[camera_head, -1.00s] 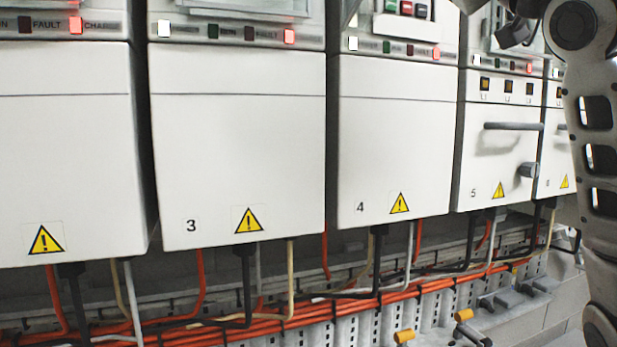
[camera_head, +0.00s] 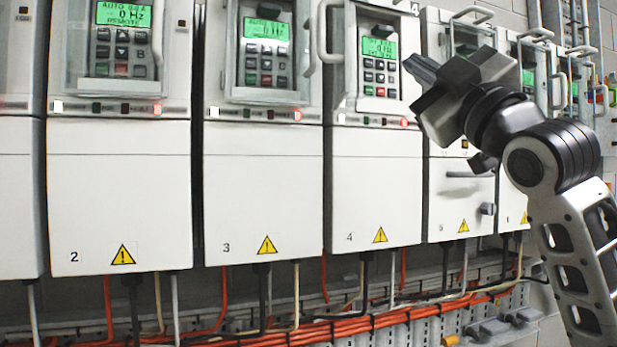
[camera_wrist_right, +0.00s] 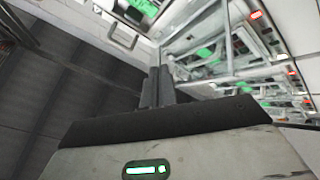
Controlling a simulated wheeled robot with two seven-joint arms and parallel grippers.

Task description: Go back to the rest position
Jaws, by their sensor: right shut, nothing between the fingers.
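My right gripper (camera_head: 420,68) is at the upper right of the head view, raised in front of the upper part of drives 4 and 5. Its fingers point up and to the left. In the right wrist view its two dark fingers (camera_wrist_right: 156,86) lie together, shut and empty. I cannot tell its exact distance from the drive fronts. My left gripper is not in view.
A row of white drives stands ahead, among them drive 2 (camera_head: 120,190), drive 3 (camera_head: 262,185) and drive 4 (camera_head: 375,180), with green displays and handles above. Orange cables (camera_head: 350,326) run below. Drive 5 (camera_head: 460,200) has a handle and knob.

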